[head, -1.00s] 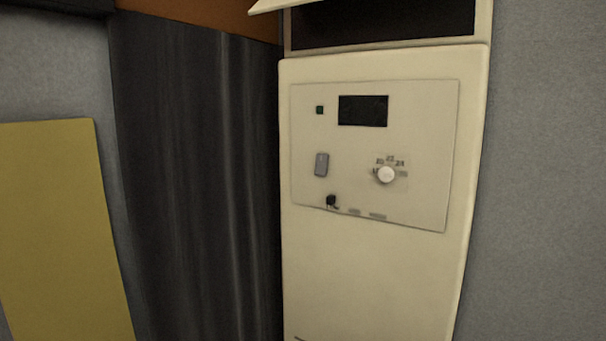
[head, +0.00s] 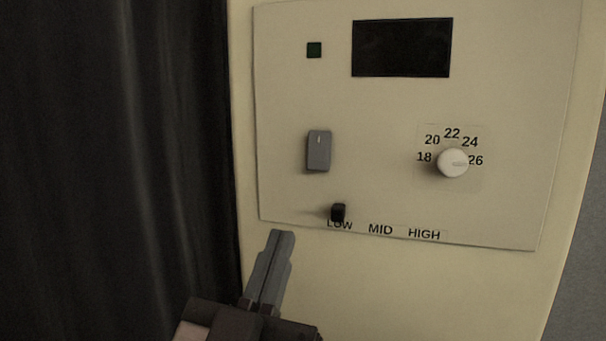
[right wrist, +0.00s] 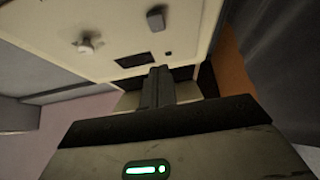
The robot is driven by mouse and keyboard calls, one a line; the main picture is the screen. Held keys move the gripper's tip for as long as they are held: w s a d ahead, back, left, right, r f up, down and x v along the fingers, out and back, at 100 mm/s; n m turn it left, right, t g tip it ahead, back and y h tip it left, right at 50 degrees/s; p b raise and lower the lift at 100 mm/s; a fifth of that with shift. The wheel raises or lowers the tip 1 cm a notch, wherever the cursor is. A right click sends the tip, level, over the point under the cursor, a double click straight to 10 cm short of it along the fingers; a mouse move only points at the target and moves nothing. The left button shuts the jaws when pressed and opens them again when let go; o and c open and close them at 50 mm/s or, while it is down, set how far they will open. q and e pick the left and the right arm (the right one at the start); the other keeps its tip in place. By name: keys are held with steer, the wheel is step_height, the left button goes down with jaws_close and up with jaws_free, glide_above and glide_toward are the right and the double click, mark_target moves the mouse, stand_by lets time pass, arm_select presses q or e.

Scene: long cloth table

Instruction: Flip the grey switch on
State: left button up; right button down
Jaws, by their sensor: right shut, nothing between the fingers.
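The grey switch (head: 319,152) is a small upright rocker on the left side of the cream control panel (head: 375,110), with a short pale mark near its top. It also shows near the top of the right wrist view (right wrist: 157,17). My right gripper (head: 281,237) is shut and empty, its fingers pointing up at the lower left of the panel. In the head view its tips are below and left of the switch, apart from it. The shut fingers also show in the right wrist view (right wrist: 158,70). My left gripper is not in view.
A small dark green square (head: 314,50) and a black display (head: 402,47) are above the switch. A white dial (head: 453,163) marked 18 to 26 is to its right. A black slider knob (head: 338,212) sits at LOW below. A dark curtain-like surface (head: 120,150) is at left.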

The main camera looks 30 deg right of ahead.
mark_target(316, 152)
steer(key=p+x, duration=0.2)
steer(key=x, duration=0.2)
steer(key=w+f+p+x, duration=0.1)
steer(key=p+x, duration=0.1)
steer(key=x, duration=0.2)
steer(key=d+f+p+x, duration=0.1)
steer(key=p+x, duration=0.1)
steer(key=x, duration=0.3)
steer(key=shift+w+f, duration=0.2)
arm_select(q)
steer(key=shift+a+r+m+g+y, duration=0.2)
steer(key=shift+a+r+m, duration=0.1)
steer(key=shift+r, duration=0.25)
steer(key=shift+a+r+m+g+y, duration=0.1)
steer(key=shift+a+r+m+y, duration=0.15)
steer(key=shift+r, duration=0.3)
